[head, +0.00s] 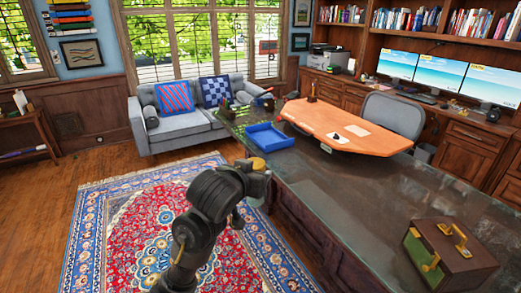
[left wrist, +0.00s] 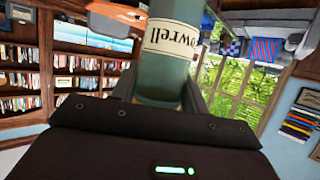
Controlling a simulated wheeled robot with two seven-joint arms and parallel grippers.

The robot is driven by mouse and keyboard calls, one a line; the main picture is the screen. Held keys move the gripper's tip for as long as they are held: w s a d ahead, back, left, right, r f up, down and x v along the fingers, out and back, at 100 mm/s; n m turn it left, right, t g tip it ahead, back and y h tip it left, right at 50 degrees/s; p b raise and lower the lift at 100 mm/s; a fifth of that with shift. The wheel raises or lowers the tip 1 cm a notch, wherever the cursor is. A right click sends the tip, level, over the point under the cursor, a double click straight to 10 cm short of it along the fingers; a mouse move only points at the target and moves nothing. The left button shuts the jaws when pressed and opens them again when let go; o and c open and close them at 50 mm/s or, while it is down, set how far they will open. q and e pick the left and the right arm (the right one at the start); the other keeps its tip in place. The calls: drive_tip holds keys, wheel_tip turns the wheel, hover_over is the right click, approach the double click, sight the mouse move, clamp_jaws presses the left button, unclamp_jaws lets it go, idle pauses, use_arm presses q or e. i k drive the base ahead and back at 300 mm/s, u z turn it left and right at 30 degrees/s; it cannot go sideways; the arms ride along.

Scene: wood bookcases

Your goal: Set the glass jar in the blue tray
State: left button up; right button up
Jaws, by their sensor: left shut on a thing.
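The glass jar (left wrist: 172,50), greenish and clear with a cream label that reads partly "wrell", fills the top middle of the left wrist view. My left gripper (left wrist: 160,92) is shut on it, with a finger on each side. In the head view my left gripper (head: 259,175) is above the near left edge of the desk, and the arm largely hides the jar there. The blue tray (head: 270,136) lies on the desk beyond the gripper and looks empty. My right gripper is not in view.
The dark desk (head: 330,185) has clear room right of the tray. An orange-brown desk surface (head: 345,130) lies behind it. A brown and green box with brass handles (head: 450,260) stands at the near right. Small dark items (head: 228,108) stand left of the tray.

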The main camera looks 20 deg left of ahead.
sight(271, 141)
drive_tip(key=z, duration=0.05)
drive_tip(key=k, duration=0.25)
drive_tip(key=u, duration=1.05)
drive_tip(key=i, duration=2.1)
drive_tip(key=z, duration=1.15)
drive_tip(key=i, duration=0.7)
drive_tip(key=z, duration=0.6)
